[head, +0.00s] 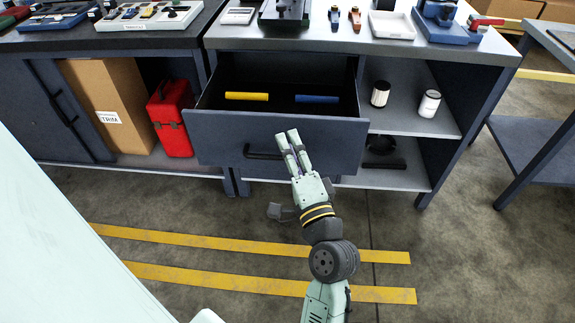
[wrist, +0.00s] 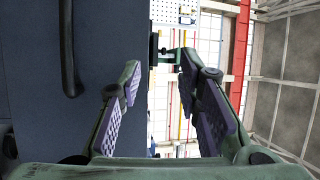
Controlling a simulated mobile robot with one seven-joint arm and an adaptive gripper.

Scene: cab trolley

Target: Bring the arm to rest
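My arm reaches up from the bottom of the head view. My gripper (head: 288,136) points at the front of the open drawer (head: 218,137), just right of its dark handle (head: 258,154) in the picture. In the wrist view my gripper (wrist: 158,74) has its two purple-padded fingers apart with nothing between them. The drawer front (wrist: 35,80) and its handle (wrist: 68,50) are at the left of that view, beside the fingers and apart from them.
In the drawer lie a yellow bar (head: 247,96) and a blue bar (head: 317,99). Right of it, a shelf (head: 407,126) holds two small canisters. Left, a red container (head: 172,118) and a cardboard box (head: 108,100) stand in the cabinet. The floor (head: 450,250) at right is clear.

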